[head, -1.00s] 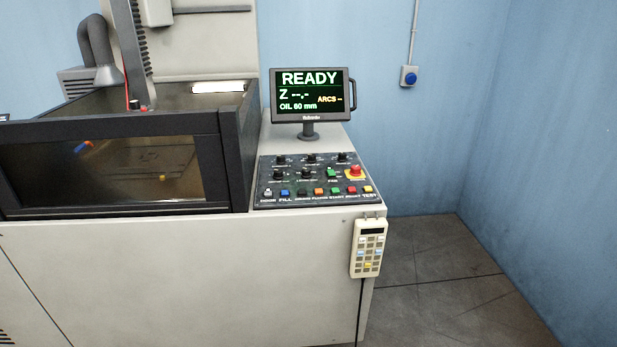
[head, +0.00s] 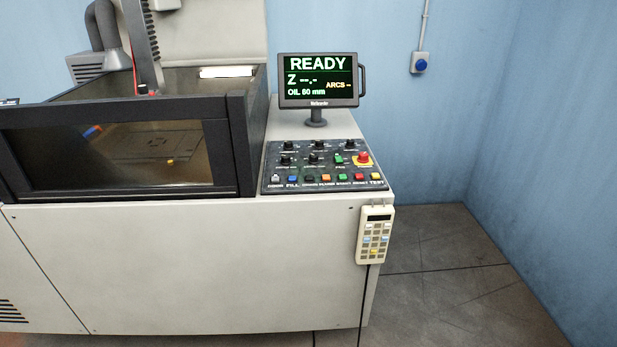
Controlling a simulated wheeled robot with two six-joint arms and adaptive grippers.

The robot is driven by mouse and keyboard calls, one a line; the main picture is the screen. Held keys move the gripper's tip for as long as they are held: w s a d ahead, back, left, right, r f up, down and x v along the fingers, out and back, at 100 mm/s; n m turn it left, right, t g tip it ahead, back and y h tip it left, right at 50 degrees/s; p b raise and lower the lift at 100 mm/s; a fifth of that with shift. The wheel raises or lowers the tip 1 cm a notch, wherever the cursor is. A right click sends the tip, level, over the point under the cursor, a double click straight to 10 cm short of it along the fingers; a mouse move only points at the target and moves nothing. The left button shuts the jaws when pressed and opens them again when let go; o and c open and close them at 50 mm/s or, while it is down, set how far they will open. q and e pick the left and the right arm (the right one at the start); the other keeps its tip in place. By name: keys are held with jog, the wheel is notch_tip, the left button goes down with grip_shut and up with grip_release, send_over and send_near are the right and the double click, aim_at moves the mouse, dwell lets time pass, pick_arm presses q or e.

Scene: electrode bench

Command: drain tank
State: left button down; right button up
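The tank (head: 243,150) is a dark-framed box with a front window on the left of the machine. Through the window (head: 120,155) brownish liquid and a flat plate show dimly, with a blue and orange piece at the left. The control panel (head: 268,180) right of the tank carries knobs and a row of coloured buttons. A black button (head: 309,178) sits between the blue fill button (head: 292,179) and an orange button (head: 326,178); its small label seems to read drain. The screen (head: 318,80) reads READY, Z --.-, OIL 80 mm or similar. Neither gripper shows.
A red emergency stop (head: 362,159) stands at the panel's right. A handheld pendant (head: 375,236) hangs on the cabinet's front right corner with a cable down. The floor (head: 440,270) right of the machine is clear up to the blue wall (head: 540,150).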

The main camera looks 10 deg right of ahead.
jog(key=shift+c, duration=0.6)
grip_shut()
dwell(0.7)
